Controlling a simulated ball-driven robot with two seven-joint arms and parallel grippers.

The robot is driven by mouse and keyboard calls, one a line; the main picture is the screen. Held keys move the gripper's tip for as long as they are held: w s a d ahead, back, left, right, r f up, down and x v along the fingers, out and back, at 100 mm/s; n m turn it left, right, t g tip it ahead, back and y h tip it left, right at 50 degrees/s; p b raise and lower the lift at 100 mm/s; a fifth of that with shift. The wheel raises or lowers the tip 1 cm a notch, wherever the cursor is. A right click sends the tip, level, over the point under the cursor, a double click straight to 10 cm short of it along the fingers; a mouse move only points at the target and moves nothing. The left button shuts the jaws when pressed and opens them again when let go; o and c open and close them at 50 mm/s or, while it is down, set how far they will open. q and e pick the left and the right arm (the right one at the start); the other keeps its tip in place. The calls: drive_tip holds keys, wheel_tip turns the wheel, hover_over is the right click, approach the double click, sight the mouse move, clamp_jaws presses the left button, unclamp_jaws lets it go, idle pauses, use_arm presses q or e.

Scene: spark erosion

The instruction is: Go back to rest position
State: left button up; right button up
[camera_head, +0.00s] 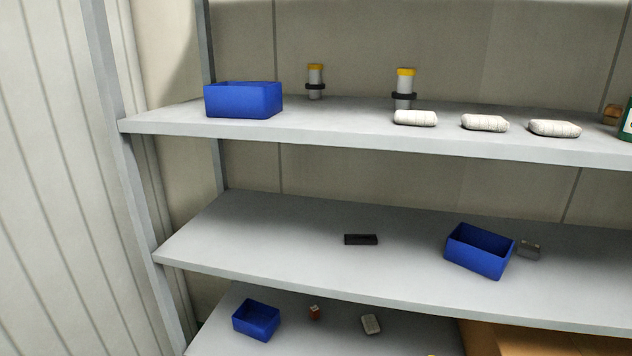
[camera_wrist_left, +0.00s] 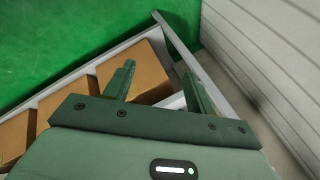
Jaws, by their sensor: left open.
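My left gripper (camera_wrist_left: 160,82) shows in the left wrist view. Its two green fingers are apart with nothing between them. It is above a shelf edge with brown boxes (camera_wrist_left: 140,70), and I cannot tell how far above. Neither gripper shows in the head view, and my right gripper is in no view.
A grey shelf rack (camera_head: 260,235) fills the head view. Its top shelf holds a blue bin (camera_head: 243,101), yellow-capped containers (camera_head: 405,88) and white packs (camera_head: 484,123). The middle shelf holds a blue bin (camera_head: 480,252) and a black item (camera_head: 361,239). A ribbed wall (camera_head: 50,180) stands left.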

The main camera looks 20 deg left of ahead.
use_arm(q)
drive_tip(key=s+d+f+n+g+h+b, duration=0.1)
drive_tip(key=s+d+f, duration=0.5)
drive_tip(key=s+d, duration=0.6)
drive_tip(key=s+d+f+n+g+h+b, duration=0.1)
drive_tip(key=s+d+f, duration=0.5)
drive_tip(key=s+d, duration=0.6)
drive_tip(key=shift+d+f+g+h, duration=0.25)
drive_tip(key=shift+g+h, duration=0.35)
drive_tip(key=shift+g, duration=0.6)
